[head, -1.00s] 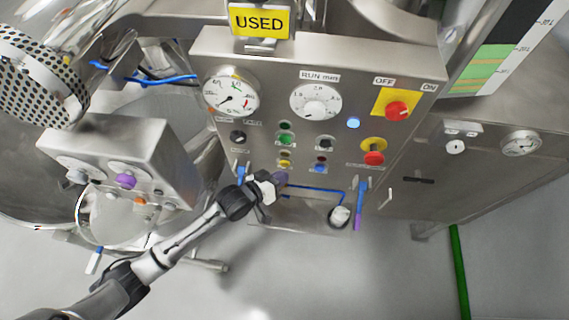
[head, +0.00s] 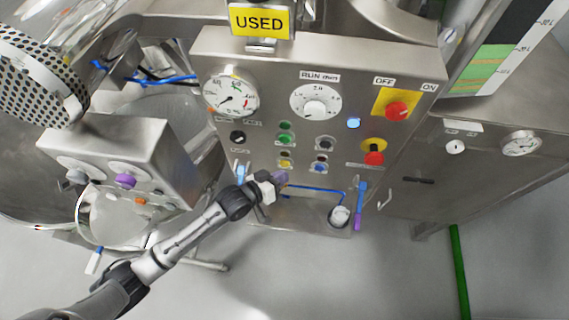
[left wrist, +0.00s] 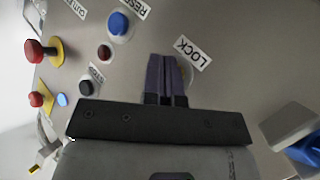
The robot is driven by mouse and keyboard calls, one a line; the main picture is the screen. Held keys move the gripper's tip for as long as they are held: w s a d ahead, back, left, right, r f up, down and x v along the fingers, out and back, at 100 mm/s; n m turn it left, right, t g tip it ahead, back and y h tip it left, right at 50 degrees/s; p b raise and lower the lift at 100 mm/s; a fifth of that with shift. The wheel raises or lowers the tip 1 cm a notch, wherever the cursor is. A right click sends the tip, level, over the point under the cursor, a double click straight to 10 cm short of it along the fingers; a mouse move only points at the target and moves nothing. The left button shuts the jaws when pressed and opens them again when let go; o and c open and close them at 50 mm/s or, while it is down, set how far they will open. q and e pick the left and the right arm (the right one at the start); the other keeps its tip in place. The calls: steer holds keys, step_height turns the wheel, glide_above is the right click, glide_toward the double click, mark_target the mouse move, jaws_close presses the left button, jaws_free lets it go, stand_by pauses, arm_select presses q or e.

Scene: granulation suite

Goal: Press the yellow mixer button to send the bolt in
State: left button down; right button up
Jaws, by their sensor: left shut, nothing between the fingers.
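The yellow mixer button (head: 285,164) is small and sits low on the steel control panel (head: 255,140), in the head view. A green button (head: 286,140) is above it. My left gripper (head: 281,176) is shut and empty, with its purple fingertips just below the yellow button. I cannot tell whether they touch the panel. In the left wrist view the shut fingers (left wrist: 166,75) point at the panel beside a LOCK label (left wrist: 192,52). The yellow button does not show there. I see no bolt. My right gripper is not in view.
A blue button (head: 319,168) lies right of the yellow one and also shows in the left wrist view (left wrist: 119,23). A red stop button (head: 374,158) and a red switch (head: 397,111) stick out at right. A blue handle (head: 361,198) hangs below. The floor in front is clear.

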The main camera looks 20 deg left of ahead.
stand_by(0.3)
arm_select(q)
steer(key=shift+w, duration=0.1)
steer(key=shift+w+a, duration=0.15)
steer(key=shift+w, duration=0.2)
stand_by(0.4)
